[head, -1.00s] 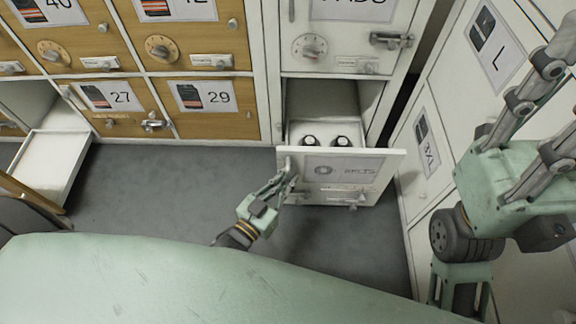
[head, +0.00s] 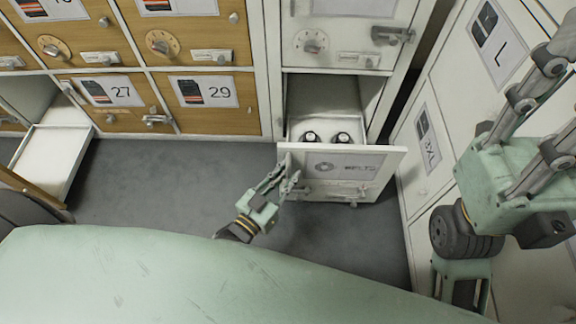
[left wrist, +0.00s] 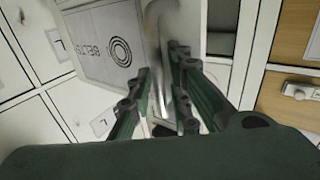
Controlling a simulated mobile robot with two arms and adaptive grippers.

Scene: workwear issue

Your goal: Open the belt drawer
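The belt drawer (head: 370,190) is a white drawer with a ring symbol and a belts label on its front. It stands pulled out below a white locker, and two dark rolled items with pale centres (head: 342,138) show inside. My left gripper (head: 287,178) is at the left end of the drawer front, with its fingers spread. In the left wrist view the two fingers (left wrist: 163,88) are apart near the edge of the drawer front (left wrist: 97,45); whether they touch it is unclear. My right gripper (head: 510,180) is at the right, close to the camera, its fingertips cut off.
Wooden lockers (head: 208,95) numbered 27 and 29 stand to the left, with an open white drawer (head: 50,160) at far left. White lockers (head: 425,150) marked L and 3XL stand at the right. Grey floor (head: 170,190) is clear left of the belt drawer.

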